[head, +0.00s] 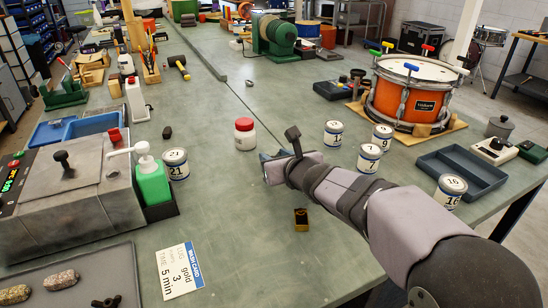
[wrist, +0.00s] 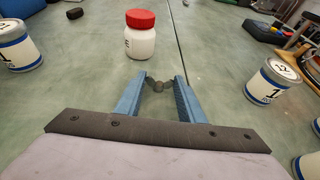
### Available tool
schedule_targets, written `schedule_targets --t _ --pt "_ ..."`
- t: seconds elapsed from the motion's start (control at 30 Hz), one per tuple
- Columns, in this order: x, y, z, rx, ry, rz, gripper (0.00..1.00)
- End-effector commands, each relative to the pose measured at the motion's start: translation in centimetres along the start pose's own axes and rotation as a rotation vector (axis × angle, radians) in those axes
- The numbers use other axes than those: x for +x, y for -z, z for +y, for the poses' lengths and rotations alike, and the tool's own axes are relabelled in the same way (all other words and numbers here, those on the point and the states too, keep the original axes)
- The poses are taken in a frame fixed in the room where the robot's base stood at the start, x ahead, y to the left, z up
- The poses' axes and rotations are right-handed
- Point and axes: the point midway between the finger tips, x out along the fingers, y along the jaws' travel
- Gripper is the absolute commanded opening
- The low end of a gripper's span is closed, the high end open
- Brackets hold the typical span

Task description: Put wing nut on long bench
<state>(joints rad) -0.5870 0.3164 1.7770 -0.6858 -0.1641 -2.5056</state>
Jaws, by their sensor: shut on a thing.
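The small grey-brown wing nut (wrist: 158,85) sits between the tips of my gripper's blue fingers in the wrist view. My gripper (wrist: 158,88) is shut on it. In the head view my gripper (head: 268,157) is low over the middle of the green long bench (head: 235,220), and the wing nut cannot be made out there. I cannot tell whether the nut touches the bench top. The bench also fills most of the wrist view (wrist: 90,85).
A white jar with a red lid (head: 245,134) stands just beyond my gripper. Numbered cans (head: 333,134) stand to the right, near a blue-grey tray (head: 460,172). A small brass block (head: 301,220) and a white card (head: 180,270) lie nearer. Bench front centre is mostly clear.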

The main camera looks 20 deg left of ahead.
Motion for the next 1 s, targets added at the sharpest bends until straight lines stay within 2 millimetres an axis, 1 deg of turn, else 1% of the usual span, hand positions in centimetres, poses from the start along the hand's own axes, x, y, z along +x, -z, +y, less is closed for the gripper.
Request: schedule_targets --t 0.17,0.5,0.7,0.83,1.0 --pt "-0.5 -1.1 0.0 0.000 0.000 -0.002 0.14" --pt "-2.4 -5.7 0.0 -0.002 0.000 -0.002 0.14" --pt "-3.3 -7.9 0.0 0.000 0.000 -0.001 0.14" --pt "-3.6 -8.8 0.0 0.000 0.000 -0.001 0.14" --pt "-3.8 -9.3 0.0 0.000 0.000 -0.001 0.14"
